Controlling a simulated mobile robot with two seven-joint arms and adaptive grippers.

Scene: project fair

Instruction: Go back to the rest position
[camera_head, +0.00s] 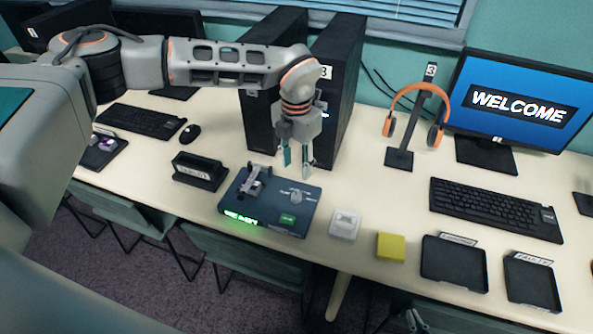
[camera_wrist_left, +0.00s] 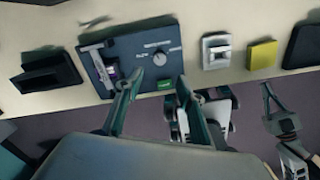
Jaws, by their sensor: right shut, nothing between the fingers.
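My left gripper (camera_head: 297,168) is at the end of the arm reaching in from the left. It hangs fingers-down over the table, just behind the right part of a dark blue test box (camera_head: 262,222). Its two fingers are apart with nothing between them; the left wrist view shows the same open gripper (camera_wrist_left: 159,82) with the box (camera_wrist_left: 108,72) beyond it. My right gripper (camera_head: 416,321) shows only in part, low at the bottom edge of the head view, below the table's front edge. It is shut and empty.
A white module (camera_head: 344,224), a yellow block (camera_head: 390,247) and two black trays (camera_head: 455,283) (camera_head: 532,298) line the table's front. A black holder (camera_head: 200,172) stands left of the box. Black computer towers (camera_head: 337,95), a headphone stand (camera_head: 400,158) and a monitor (camera_head: 515,105) stand behind.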

